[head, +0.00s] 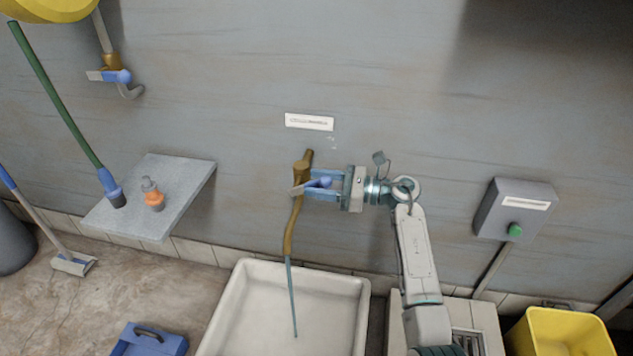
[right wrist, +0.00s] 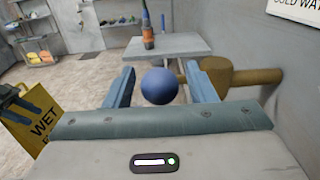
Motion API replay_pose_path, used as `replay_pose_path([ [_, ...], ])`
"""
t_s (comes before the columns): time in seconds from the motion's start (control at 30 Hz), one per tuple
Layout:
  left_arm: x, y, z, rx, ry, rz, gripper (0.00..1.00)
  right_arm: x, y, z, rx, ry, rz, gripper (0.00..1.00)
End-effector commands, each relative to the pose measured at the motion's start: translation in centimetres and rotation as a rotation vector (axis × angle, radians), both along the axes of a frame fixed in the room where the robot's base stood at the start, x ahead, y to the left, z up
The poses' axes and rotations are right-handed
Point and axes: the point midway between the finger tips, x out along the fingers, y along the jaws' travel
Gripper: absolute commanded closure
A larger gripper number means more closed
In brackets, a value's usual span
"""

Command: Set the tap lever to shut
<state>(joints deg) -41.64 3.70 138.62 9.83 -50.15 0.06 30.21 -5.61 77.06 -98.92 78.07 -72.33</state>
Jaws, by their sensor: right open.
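The brass tap (head: 301,175) is on the grey wall above a white sink (head: 240,310). Its long curved spout hangs down, and a thin blue-green stream (head: 291,295) runs from it into the sink. The tap lever (head: 322,182) ends in a blue ball. In the right wrist view the ball (right wrist: 161,86) lies between my two blue fingers, with a gap on each side, and the brass body (right wrist: 228,78) is beyond the right finger. My right gripper (head: 318,184) is open around the lever end.
A second tap (head: 112,74) with a blue handle is at upper left. A switch box (head: 512,205) with a green button and a yellow bin (head: 560,335) are at right. A blue case (head: 150,343) lies left of the sink.

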Motion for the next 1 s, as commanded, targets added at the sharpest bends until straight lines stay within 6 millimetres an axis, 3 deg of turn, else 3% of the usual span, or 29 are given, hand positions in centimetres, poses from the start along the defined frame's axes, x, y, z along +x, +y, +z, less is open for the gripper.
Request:
replay_pose_path([
  [0.37,-0.05,0.04,-0.03,0.003,0.005,-0.002,0.64,0.16,0.80,0.02,0.001,0.000,0.000,0.49],
  [0.63,-0.03,0.04,-0.01,0.003,0.004,-0.002,0.64,0.16,0.78,0.01,0.001,0.001,0.000,0.98],
  [1.0,0.31,-0.05,-0.06,-0.007,-0.023,0.001,0.64,0.14,0.73,-0.20,0.009,-0.001,-0.001,1.00],
])
